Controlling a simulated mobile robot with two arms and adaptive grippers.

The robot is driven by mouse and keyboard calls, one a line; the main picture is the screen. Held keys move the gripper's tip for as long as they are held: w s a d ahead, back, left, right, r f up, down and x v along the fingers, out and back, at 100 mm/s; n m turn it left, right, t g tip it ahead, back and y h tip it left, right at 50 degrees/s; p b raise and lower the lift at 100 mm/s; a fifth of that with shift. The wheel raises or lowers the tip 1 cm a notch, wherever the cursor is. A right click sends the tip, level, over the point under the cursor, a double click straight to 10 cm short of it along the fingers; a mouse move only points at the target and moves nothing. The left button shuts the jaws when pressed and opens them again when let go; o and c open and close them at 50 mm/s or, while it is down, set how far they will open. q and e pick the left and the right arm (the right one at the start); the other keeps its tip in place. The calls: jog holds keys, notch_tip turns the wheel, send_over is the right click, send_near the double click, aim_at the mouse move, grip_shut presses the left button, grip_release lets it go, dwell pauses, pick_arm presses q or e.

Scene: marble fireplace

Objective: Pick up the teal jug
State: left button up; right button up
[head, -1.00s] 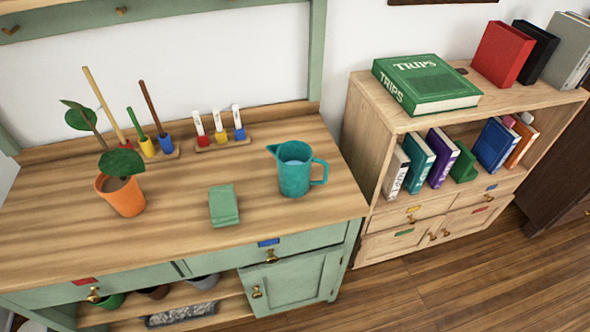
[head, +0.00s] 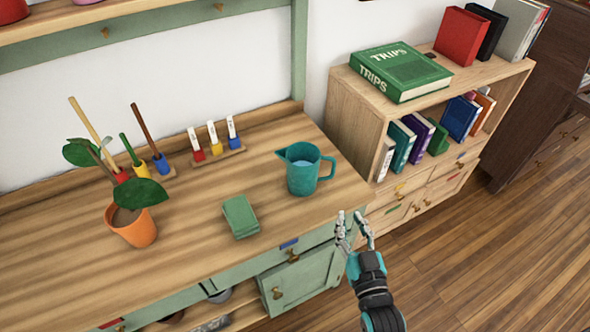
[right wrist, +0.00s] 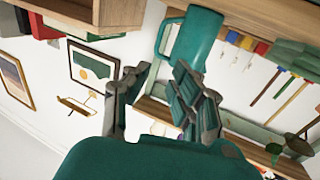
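The teal jug (head: 303,170) stands upright on the wooden tabletop (head: 60,255), near its right end. Its spout points left and its handle faces right. My right gripper (head: 352,217) is in front of the table's right corner, to the right of and nearer than the jug. Its fingers are apart with nothing between them. In the right wrist view, which is upside down, the jug (right wrist: 196,38) shows beyond the open fingers (right wrist: 161,72), with its handle toward the left. The gripper and jug look apart. My left gripper is not in view.
A green stack (head: 240,216) lies left of the jug. A potted plant (head: 133,226) stands farther left. A rack of markers (head: 216,156) is behind. A bookshelf (head: 352,112) with a big green book (head: 400,70) stands to the right.

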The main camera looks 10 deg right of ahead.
send_near(334, 168)
jog(key=w, duration=0.1)
jog(key=w+p, duration=0.1)
jog(key=w, duration=0.2)
jog(key=shift+w+r, duration=0.25)
jog(key=shift+w+f, duration=0.1)
jog(key=shift+w, duration=0.45)
jog(key=w, duration=0.3)
jog(key=w+p, duration=0.1)
jog(key=w, duration=0.1)
jog(key=shift+w+a+f, duration=0.1)
jog(key=shift+f, duration=0.25)
grip_shut()
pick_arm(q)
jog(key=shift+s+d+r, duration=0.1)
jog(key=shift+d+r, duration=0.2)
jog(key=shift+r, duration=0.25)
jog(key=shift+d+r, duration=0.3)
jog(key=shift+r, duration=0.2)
pick_arm(e)
jog(key=shift+r, duration=0.15)
